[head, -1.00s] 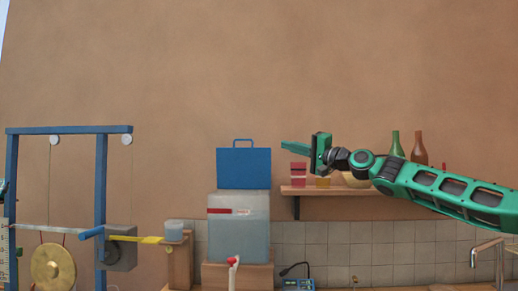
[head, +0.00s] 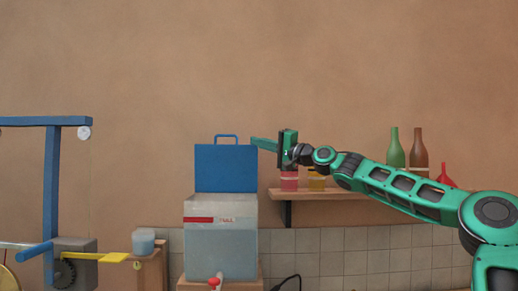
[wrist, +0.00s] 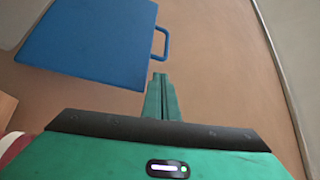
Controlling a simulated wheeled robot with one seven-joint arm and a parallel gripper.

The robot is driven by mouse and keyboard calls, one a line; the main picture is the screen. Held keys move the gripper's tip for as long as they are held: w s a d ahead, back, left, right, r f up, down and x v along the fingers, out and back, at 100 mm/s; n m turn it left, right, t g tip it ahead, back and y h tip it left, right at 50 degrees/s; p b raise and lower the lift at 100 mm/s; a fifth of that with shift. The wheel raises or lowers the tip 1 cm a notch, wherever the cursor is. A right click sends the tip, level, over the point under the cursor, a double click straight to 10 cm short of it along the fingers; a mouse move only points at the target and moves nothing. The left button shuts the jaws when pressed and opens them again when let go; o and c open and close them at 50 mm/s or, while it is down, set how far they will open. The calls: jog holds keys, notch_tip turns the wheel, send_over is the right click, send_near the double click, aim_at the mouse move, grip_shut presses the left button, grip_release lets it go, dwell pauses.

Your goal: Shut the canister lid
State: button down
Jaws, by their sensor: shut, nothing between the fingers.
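The canister (head: 220,250) is a translucent box with a red band, standing on a wooden block. Its blue lid (head: 225,168) stands open and upright above it, with a loop handle on its top edge. The lid also shows in the wrist view (wrist: 90,40), with its handle at the right. My gripper (head: 255,142) is shut and empty, pointing left at the lid's upper right corner. In the wrist view my closed fingertips (wrist: 160,78) are near the handle and appear apart from the lid; the exact depth gap is unclear.
A red-handled tap (head: 215,281) is at the canister's front. A blue frame (head: 50,190) and a yellow lever (head: 110,258) stand left. The wall above is clear.

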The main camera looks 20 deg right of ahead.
jog(key=shift+x, duration=3.35)
